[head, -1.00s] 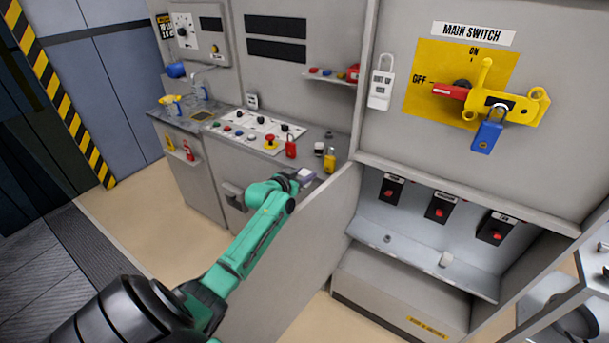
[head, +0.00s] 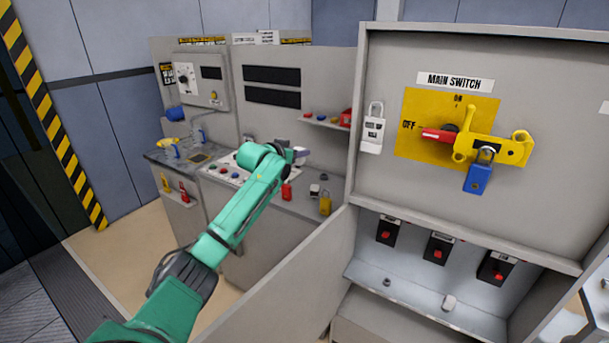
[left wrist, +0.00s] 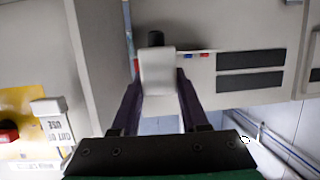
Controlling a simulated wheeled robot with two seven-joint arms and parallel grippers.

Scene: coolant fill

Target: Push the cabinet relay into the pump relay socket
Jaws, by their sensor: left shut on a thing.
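My left gripper (head: 297,154) is in front of the back panel, above the far counter. In the left wrist view its two dark fingers (left wrist: 157,95) are shut on a pale grey-white block (left wrist: 157,72), which may be the cabinet relay. A short black piece shows beyond the block; I cannot tell if it belongs to it. In the open cabinet's lower bay are three black units with red fronts (head: 388,231), (head: 437,248), (head: 496,268); their small labels are unreadable. I cannot tell which is the pump relay socket. A small white piece (head: 449,302) lies on the bay's shelf.
The cabinet door (head: 300,277) stands open between my left arm and the bay. Above are the main switch (head: 455,135), a blue padlock (head: 478,177) and a white tag (head: 373,130). The counter (head: 298,205) holds red and yellow padlocks. A small shelf (head: 325,122) is behind the gripper.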

